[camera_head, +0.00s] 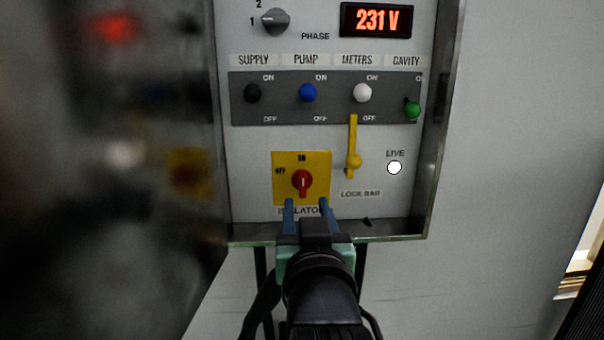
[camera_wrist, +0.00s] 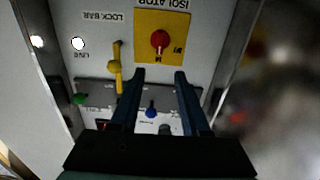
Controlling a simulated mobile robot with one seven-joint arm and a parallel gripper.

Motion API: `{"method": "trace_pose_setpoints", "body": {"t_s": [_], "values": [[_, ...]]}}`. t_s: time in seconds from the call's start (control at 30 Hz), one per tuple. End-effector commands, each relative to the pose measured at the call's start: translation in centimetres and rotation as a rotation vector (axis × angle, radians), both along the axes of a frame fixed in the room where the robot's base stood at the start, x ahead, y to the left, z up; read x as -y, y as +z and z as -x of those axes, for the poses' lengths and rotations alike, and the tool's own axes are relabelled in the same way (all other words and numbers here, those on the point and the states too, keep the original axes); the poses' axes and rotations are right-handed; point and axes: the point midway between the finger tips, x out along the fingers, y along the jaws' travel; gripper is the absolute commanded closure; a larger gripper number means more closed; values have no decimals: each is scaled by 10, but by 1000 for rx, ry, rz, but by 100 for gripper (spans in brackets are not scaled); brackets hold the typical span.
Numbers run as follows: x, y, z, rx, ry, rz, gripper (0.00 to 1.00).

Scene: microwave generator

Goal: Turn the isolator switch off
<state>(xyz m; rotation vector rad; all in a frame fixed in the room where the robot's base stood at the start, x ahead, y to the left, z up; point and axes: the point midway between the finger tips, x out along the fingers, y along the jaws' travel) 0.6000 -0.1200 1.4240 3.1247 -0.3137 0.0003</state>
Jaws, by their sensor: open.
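The isolator switch is a red knob (camera_head: 302,182) on a square yellow plate (camera_head: 319,162), with ON marked above it and OFF to its left. Its white mark stands upright, towards ON. The red knob also shows in the wrist view (camera_wrist: 160,41), which sees the panel upside down. My gripper (camera_head: 306,204) is open and empty, with its two blue fingers pointing at the plate's lower part, just below the knob in the picture. In the wrist view my fingertips (camera_wrist: 160,74) lie either side of the knob's line, apparently short of it.
A yellow lock bar (camera_head: 353,140) stands upright right of the isolator. Above are black (camera_head: 252,92), blue (camera_head: 307,92) and white (camera_head: 362,92) switches at ON; the green one (camera_head: 412,110) sits lower. The LIVE lamp (camera_head: 394,167) glows white. The display (camera_head: 376,20) reads 231 V. A metal frame rims the panel.

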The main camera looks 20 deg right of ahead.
Motion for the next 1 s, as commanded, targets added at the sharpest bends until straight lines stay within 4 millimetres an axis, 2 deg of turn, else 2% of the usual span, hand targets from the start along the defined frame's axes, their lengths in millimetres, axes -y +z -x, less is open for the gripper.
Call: {"method": "trace_pose_setpoints", "body": {"t_s": [0.3, 0.5, 0.7, 1.0], "values": [[11, 4, -54, 0, 0, -1, 54], [16, 3, -80, 0, 0, 0, 54], [19, 2, -92, 1, 0, 0, 54], [19, 1, -94, 2, 0, 0, 54]]}}
